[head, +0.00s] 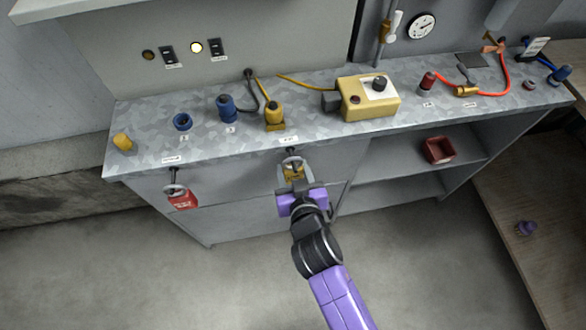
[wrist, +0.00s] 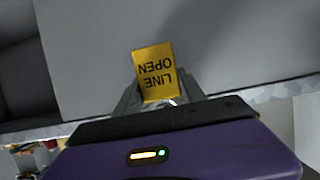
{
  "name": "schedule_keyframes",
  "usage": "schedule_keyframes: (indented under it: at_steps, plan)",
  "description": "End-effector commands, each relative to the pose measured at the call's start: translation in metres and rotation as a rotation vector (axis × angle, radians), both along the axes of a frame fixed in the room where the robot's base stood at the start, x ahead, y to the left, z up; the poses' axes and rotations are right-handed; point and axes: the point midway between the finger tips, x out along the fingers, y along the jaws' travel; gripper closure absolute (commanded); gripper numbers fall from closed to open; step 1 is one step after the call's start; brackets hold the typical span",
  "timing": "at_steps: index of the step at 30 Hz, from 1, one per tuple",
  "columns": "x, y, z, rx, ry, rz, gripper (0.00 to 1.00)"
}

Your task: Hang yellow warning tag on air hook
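The yellow warning tag (head: 293,173) is at the middle hook (head: 291,160) on the bench's front face, below a small white label. In the wrist view the tag (wrist: 155,72) reads "LINE OPEN" upside down. My gripper (wrist: 157,95) has its grey fingers on either side of the tag, appearing shut on it. In the head view my purple gripper (head: 297,188) is just in front of and below this hook. I cannot tell whether the tag's hole is around the hook; the contact is small and partly hidden.
A red tag (head: 182,199) hangs at the left hook (head: 174,189). The grey bench top (head: 210,150) holds a yellow box (head: 368,99), blue and yellow connectors and a red hose (head: 506,75). A red bin (head: 438,150) sits on the right shelf. The floor in front is clear.

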Motion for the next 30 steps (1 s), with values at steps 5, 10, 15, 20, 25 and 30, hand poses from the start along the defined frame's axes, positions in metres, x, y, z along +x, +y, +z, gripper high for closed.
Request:
schedule_keyframes:
  at_steps: [5,10,15,20,25,30]
  plan:
    - [0.0,0.0,0.0,0.0,0.0,0.0,0.28]
    - [0.0,0.0,0.0,0.0,0.0,0.0,0.28]
    - [-0.005,-0.001,0.001,0.0,0.0,0.0,0.28]
    - [-0.024,-0.007,0.009,0.0,0.001,0.0,0.28]
    - [-0.049,-0.014,0.02,0.001,0.0,0.0,0.28]
    - [-0.065,-0.019,0.027,0.0,0.0,0.0,0.28]
